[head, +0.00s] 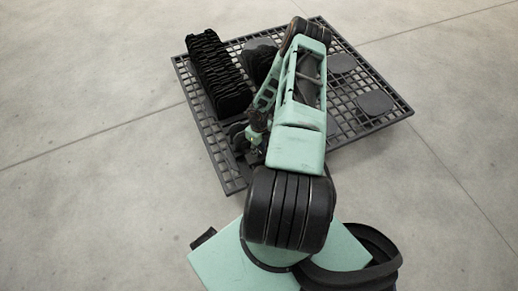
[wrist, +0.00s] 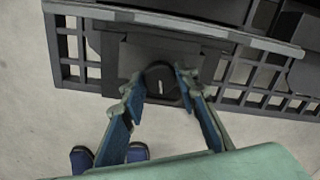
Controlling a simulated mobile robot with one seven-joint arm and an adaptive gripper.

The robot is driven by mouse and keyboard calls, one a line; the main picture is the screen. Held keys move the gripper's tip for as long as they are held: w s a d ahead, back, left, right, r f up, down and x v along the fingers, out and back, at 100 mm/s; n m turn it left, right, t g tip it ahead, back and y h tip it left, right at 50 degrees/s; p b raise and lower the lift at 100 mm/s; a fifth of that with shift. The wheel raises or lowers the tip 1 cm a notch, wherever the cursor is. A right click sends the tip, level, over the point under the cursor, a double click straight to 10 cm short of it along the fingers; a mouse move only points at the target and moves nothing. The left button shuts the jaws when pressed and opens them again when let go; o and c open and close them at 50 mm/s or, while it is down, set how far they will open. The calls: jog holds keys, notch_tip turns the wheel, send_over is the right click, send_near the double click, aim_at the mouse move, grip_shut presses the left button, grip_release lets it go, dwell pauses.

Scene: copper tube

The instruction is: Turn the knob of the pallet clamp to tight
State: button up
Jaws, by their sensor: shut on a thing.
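The black round knob (wrist: 155,73) of the pallet clamp shows in the wrist view, with a short pale mark that points roughly up and down the picture. The dark clamp body (wrist: 130,58) lies around and behind it at the pallet's edge. My gripper (wrist: 160,83) is shut on the knob, one finger on its left and one on its right. In the head view my gripper (head: 254,140) is small at the pallet's near left side, and my arm hides part of that area. I cannot make out the knob there.
The dark grid pallet (head: 228,180) lies on a pale concrete floor (head: 90,200). A row of black ribbed parts (head: 217,72) stands at its left. Flat grey round pads (head: 376,103) lie at its right. The floor around the pallet is clear.

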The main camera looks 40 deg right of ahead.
aim_at(259, 151)
jog(key=shift+m, duration=1.2)
jog(key=o, duration=1.1)
jog(key=shift+o, duration=0.2)
jog(key=shift+r, duration=0.15)
notch_tip(259, 151, up, 12)
